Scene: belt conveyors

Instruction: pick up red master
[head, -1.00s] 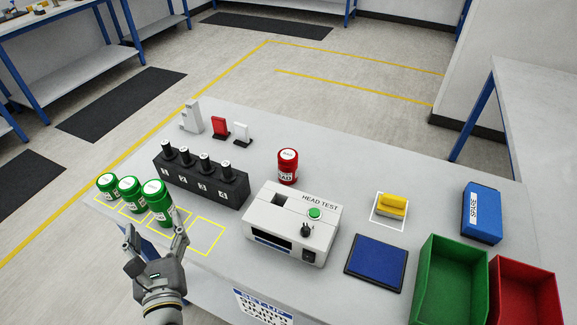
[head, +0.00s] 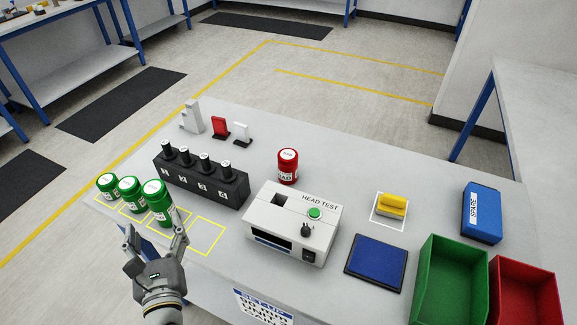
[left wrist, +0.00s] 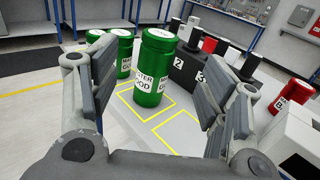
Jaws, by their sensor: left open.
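The red master is a red canister with a white label and pale lid (head: 288,166), upright on the table behind the head test box. In the left wrist view a red canister (left wrist: 291,96) shows at the right edge, tilted by the camera angle. My left gripper (head: 155,238) is open and empty at the table's front left. It is in front of the nearest green canister (head: 158,203), which shows between the fingers in the left wrist view (left wrist: 152,70); the fingers appear apart from it. My right gripper is not in view.
A black numbered block (head: 200,184) holds several black pieces. Two more green canisters (head: 131,194) stand left. A blue mat (head: 376,262), green bin (head: 425,270) and red bin (head: 551,290) are right.

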